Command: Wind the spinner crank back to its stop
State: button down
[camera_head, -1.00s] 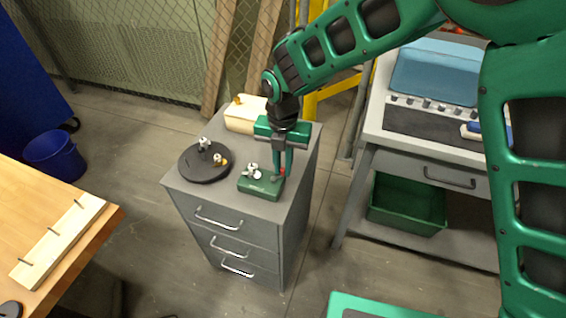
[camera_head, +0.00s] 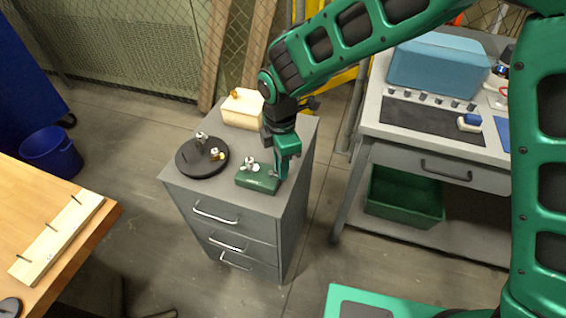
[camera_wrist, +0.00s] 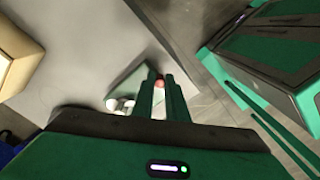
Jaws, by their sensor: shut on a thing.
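The spinner is a small dark green box (camera_head: 257,181) at the front right of the grey cabinet top, with white and metal parts on its upper face. My gripper (camera_head: 276,174) is at the right end of this box, pointing down. In the wrist view the two green fingers (camera_wrist: 162,88) are shut on the red crank knob (camera_wrist: 159,83), which shows between their tips. The green box (camera_wrist: 130,86) lies just left of the fingers there. The crank arm is hidden by the fingers, and I cannot tell its angle.
A black round plate (camera_head: 188,163) with small metal and brass parts stands left of the box. A cream box (camera_head: 243,110) with an orange knob is behind. A workbench (camera_head: 430,150) with a blue case (camera_head: 437,68) stands right, across a floor gap.

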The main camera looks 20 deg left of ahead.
aim_at(267, 182)
jog(key=m, duration=0.3)
jog(key=s+a+m, duration=0.1)
jog(key=shift+r+m, duration=0.1)
jog(key=shift+m, duration=0.2)
jog(key=m, duration=0.3)
jog(key=shift+s+a+m, duration=0.3)
jog(key=shift+m, duration=0.1)
jog(key=m, duration=0.2)
jog(key=a+m, duration=0.1)
jog(key=m, duration=0.1)
jog(key=shift+s, duration=0.2)
jog(key=m, duration=0.4)
jog(key=shift+a+m, duration=0.3)
jog(key=shift+a, duration=0.05)
jog(key=c, duration=1.9)
grip_release()
jog(key=shift+a, duration=0.1)
jog(key=shift+o, duration=0.7)
jog(key=shift+s, duration=0.15)
